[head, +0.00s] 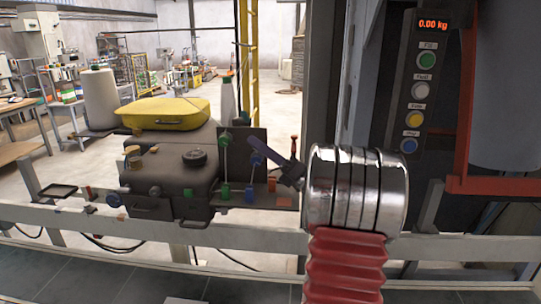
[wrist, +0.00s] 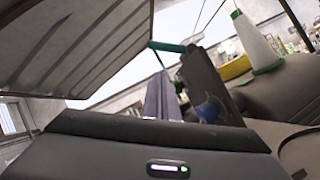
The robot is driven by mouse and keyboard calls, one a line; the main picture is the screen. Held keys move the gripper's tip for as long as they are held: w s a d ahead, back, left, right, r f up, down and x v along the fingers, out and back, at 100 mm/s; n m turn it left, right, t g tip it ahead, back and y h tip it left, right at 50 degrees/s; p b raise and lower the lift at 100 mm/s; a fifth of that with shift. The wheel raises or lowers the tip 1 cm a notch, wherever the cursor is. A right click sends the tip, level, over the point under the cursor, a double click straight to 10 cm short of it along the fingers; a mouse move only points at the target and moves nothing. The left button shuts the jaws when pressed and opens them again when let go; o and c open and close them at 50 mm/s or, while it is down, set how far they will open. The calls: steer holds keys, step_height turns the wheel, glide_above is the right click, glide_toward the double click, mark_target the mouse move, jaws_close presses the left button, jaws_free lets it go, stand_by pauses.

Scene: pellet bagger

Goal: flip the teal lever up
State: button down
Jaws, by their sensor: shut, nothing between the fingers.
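The teal lever has a green-teal grip (head: 225,138) on a thin rod, standing at the left of a dark upright panel (head: 240,147). In the wrist view, a teal grip (wrist: 167,46) shows beyond and above my fingers. My gripper (head: 253,141) is shut and empty, its dark purple fingers in front of the panel, right of the teal grip. The fingers also show in the wrist view (wrist: 160,84). They look apart from the teal grip.
Green, blue and orange blocks (head: 271,188) line the panel's base. A white cone (head: 228,98) stands behind it. A dark machine with a yellow lid (head: 165,112) is to the left. A rail crosses in front. A button column (head: 415,95) is at the right.

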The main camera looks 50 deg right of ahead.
steer(key=shift+w+d+r, duration=0.25)
steer(key=shift+w+r, duration=0.5)
steer(key=shift+r, duration=0.2)
steer(key=shift+w+d+r, duration=0.25)
steer(key=shift+w+r, duration=0.45)
steer(key=shift+r, duration=0.2)
steer(key=shift+w+a, duration=0.1)
steer(key=shift+r+m, duration=0.15)
steer(key=shift+m, duration=0.25)
